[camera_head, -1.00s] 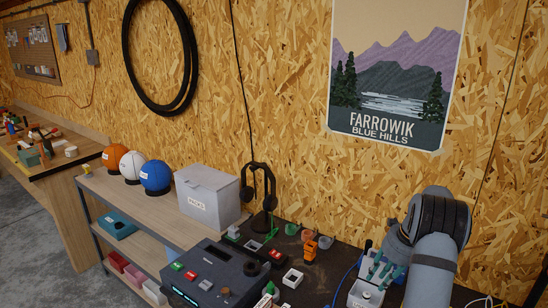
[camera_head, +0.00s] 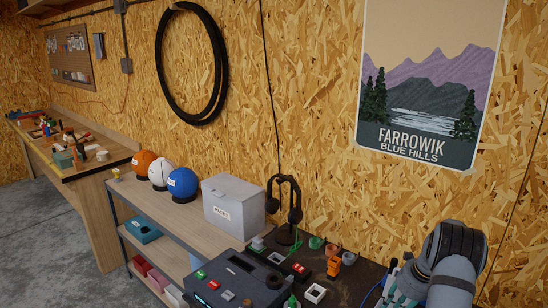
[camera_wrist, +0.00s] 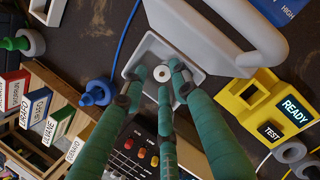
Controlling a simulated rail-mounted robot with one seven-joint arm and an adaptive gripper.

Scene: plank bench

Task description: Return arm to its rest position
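My gripper (camera_wrist: 160,78) has green fingers, seen in the wrist view over a small pale tray (camera_wrist: 198,77). The fingertips stand apart, open, around a white round piece (camera_wrist: 163,73) with a dark centre. No fingertip clearly presses on it, and the exact gap is hard to judge. In the head view my arm bends down at the lower right, and the gripper is mostly cut off by the bottom edge.
A yellow tester (camera_wrist: 265,105) reading READY, a blue spool-like piece (camera_wrist: 96,93) and labelled bins (camera_wrist: 38,105) lie around the tray. In the head view, a headphone stand (camera_head: 286,212), a PACKS box (camera_head: 234,205) and a dark console (camera_head: 238,281) stand left of my arm.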

